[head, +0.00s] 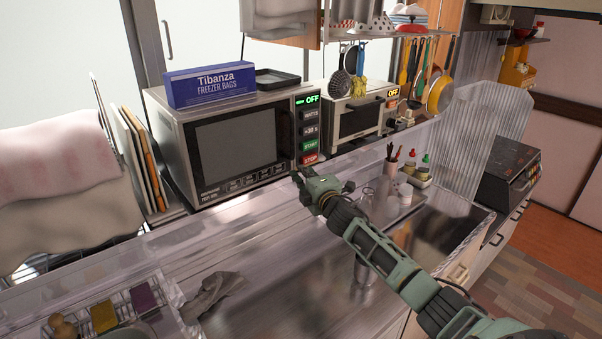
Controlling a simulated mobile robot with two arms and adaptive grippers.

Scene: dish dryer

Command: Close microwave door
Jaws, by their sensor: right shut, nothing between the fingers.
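The microwave (237,142) stands on the back shelf at left centre, with a dark window in its front door (238,143) and a control panel on the right showing "OFF". The door looks flush with the body. My right gripper (300,176) is shut and empty, in front of the microwave's lower right corner, near the control panel's bottom. I cannot tell whether it touches the microwave. My left gripper is not in view.
A blue freezer bags box (210,85) and a black tray (277,79) lie on the microwave. A second oven (357,117) stands to its right. Cutting boards (133,157) stand at left. A grey cloth (211,295) lies on the steel counter, which has clear room.

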